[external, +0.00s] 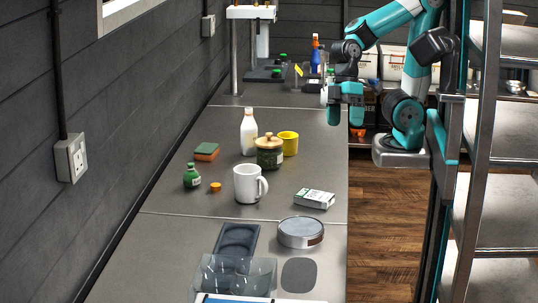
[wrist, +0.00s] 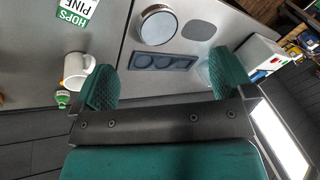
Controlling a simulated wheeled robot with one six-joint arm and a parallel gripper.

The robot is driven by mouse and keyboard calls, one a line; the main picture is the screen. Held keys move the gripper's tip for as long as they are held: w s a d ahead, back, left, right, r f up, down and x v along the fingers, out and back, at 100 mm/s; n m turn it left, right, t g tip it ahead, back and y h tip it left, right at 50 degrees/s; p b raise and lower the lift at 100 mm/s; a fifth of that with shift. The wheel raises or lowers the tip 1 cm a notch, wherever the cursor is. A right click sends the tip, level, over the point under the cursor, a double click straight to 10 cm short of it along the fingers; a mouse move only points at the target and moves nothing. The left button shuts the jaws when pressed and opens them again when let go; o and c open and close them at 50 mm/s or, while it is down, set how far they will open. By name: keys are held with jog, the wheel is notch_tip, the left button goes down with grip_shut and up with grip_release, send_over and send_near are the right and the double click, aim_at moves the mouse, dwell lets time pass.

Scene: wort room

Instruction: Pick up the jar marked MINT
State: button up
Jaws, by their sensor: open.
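A squat dark green jar with a wooden lid and a pale label (external: 269,153) stands upright on the grey counter in the external view. The writing on its label is too small to read. The jar is not seen in the wrist view. My gripper (external: 345,116) is open and empty, up and to the right of the jar, over the counter's right edge. In the wrist view my gripper's two green fingers (wrist: 163,62) are spread wide with nothing held between them.
Close around the jar stand a white bottle (external: 248,132), a yellow mug (external: 290,144) and a white mug (external: 247,185). A green bottle (external: 192,177), a sponge (external: 206,152), a HOPS PINE carton (external: 314,199) and a round tin (external: 300,232) are further off. Counter right of the jar is clear.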

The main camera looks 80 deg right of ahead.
jog(key=shift+s+a, duration=0.1)
jog(key=shift+s, duration=0.1)
